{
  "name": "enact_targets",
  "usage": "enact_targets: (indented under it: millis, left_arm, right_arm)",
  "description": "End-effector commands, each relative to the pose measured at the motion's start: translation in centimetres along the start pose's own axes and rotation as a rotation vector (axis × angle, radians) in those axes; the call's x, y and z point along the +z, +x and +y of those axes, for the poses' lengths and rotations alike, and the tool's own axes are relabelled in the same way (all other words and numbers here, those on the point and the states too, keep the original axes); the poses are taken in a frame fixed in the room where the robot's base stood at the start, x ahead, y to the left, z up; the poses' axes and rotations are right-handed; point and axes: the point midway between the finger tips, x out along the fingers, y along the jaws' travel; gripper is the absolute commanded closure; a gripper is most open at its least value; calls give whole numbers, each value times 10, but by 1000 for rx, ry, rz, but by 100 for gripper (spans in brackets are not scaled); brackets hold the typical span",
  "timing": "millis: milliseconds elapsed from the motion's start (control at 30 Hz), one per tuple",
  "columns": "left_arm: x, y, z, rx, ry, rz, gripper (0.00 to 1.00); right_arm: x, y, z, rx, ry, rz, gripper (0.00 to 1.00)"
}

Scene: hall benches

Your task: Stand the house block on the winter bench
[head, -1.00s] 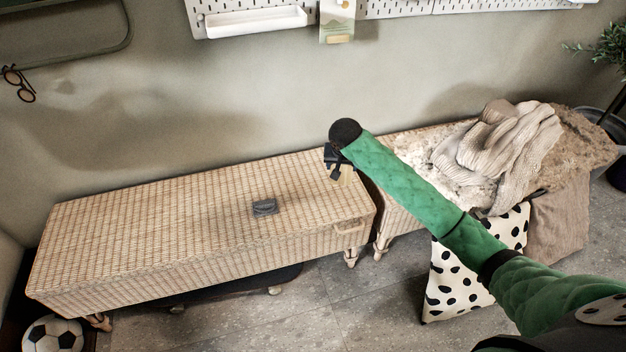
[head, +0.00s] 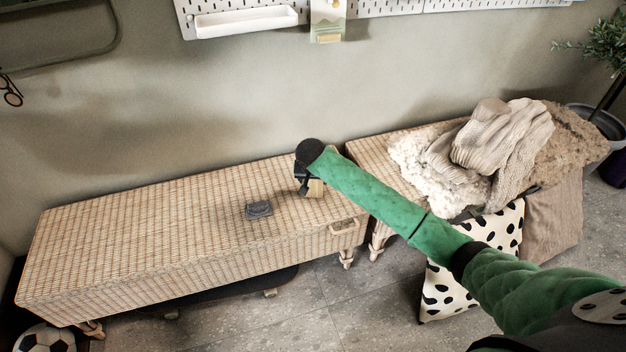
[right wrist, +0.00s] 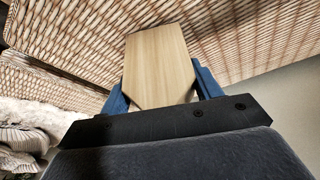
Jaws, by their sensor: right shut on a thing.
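The house block (head: 316,188) is pale wood. In the right wrist view the block (right wrist: 158,62) shows a flat face with slanted corners between two blue fingers. My right gripper (head: 304,184) is shut on it above the right end of the left wicker bench (head: 130,225); whether the block touches the bench top I cannot tell. A second wicker bench (head: 365,158) stands to the right, with a fluffy pale throw (head: 415,160) and knitted woollens (head: 500,140) on it. No label shows which bench is the winter one. My left gripper is out of view.
A small dark grey object (head: 258,210) lies on the left bench, left of my right gripper. The rest of that top is clear. A pegboard shelf (head: 245,22) hangs above.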

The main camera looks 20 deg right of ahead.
Motion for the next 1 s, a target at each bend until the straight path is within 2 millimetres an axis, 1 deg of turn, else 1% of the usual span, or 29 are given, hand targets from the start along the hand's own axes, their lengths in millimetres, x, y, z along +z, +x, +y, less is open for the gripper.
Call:
enact_targets:
  millis: [267,300,400,767,867,1000]
  left_arm:
    - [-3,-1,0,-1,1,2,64]
    - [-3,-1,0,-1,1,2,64]
    - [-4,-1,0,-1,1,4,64]
    - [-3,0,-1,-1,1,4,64]
    - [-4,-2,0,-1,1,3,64]
    - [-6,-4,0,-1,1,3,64]
  right_arm:
    - [0,0,0,0,0,0,62]
    - [0,1,0,0,0,0,33]
    - [0,1,0,0,0,0,15]
    - [-1,-2,0,-1,0,1,15]
    - [-1,-13,-1,-2,0,1,15]
    - [-1,-37,0,-2,0,1,15]
